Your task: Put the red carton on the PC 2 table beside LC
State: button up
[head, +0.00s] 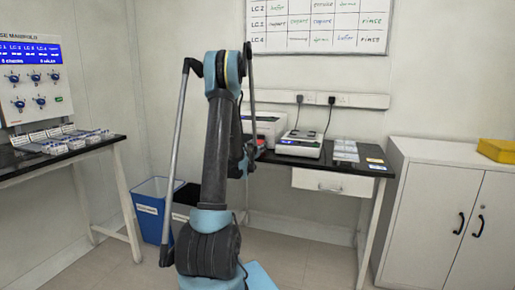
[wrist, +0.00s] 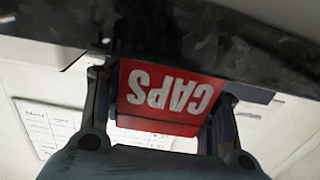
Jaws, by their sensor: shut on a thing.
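The red carton (wrist: 170,95) shows in the wrist view, with "CAPS" in white letters, upside down. My gripper (wrist: 158,112) is shut on it, one finger on each side. A dark speckled surface (wrist: 250,50) lies right beside the carton at the top of that view; I cannot tell whether they touch. In the head view, my arm hides the gripper and most or all of the carton. A black-topped table (head: 322,168) stands against the back wall behind my arm. I cannot read a PC 2 or LC label on it.
A white instrument (head: 299,146) and pale cards (head: 345,150) sit on the back table. A white cabinet (head: 435,200) stands to its right with a yellow tray (head: 497,150) on top. A blue bin (head: 152,205) is left of my arm, near another bench (head: 70,158).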

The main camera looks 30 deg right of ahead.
jog(key=o, duration=1.1)
jog(key=shift+o, duration=0.2)
